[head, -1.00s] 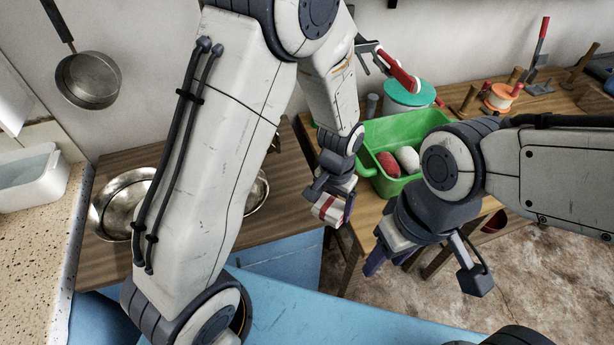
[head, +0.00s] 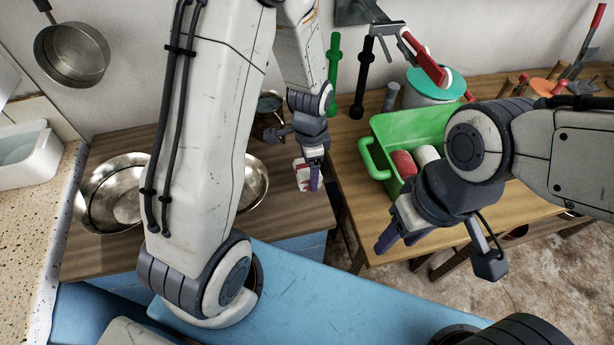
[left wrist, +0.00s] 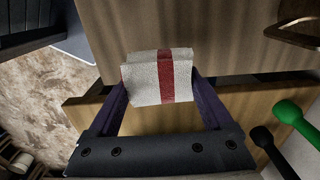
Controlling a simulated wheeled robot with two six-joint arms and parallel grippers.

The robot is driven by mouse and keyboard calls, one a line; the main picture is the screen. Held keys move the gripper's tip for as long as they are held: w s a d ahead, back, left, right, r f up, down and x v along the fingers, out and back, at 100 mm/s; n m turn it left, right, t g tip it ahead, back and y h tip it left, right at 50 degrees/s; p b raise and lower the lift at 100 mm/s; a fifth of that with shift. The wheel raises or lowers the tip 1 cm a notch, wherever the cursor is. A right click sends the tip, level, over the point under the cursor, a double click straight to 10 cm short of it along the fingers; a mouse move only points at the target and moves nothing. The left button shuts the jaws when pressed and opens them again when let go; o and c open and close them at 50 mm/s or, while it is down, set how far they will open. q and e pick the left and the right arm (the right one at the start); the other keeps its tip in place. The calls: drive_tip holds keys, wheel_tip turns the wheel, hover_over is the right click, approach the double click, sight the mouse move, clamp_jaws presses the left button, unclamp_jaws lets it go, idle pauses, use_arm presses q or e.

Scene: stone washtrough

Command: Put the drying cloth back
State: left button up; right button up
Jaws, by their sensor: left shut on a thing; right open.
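The drying cloth (head: 302,178) is a small folded white cloth with a red stripe. My left gripper (head: 313,180) is shut on it, over the right end of the brown wooden counter (head: 285,205) in the head view. I cannot tell whether the cloth touches the counter. In the left wrist view the cloth (left wrist: 145,82) sits between the two purple fingers of the left gripper (left wrist: 160,92), near a wooden edge. My right gripper (head: 393,225) is open and empty, in front of the green bin (head: 378,165).
Metal bowls (head: 118,190) stand on the counter's left part, partly behind my left arm. A gap separates the counter from the wooden table (head: 365,225) at right. The bin there holds red and white items. Green (head: 333,75) and black (head: 358,85) upright objects stand behind.

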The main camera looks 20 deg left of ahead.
use_arm(q)
drive_tip(key=shift+w+a+f, duration=0.1)
drive_tip(key=shift+a+f, duration=0.1)
drive_tip(key=shift+a, duration=0.2)
drive_tip(key=shift+f, duration=2.05)
drive_tip(key=shift+f, duration=0.1)
drive_tip(key=shift+f, duration=0.15)
drive_tip(key=o, duration=1)
drive_tip(key=shift+c, duration=0.2)
drive_tip(key=shift+r, duration=0.2)
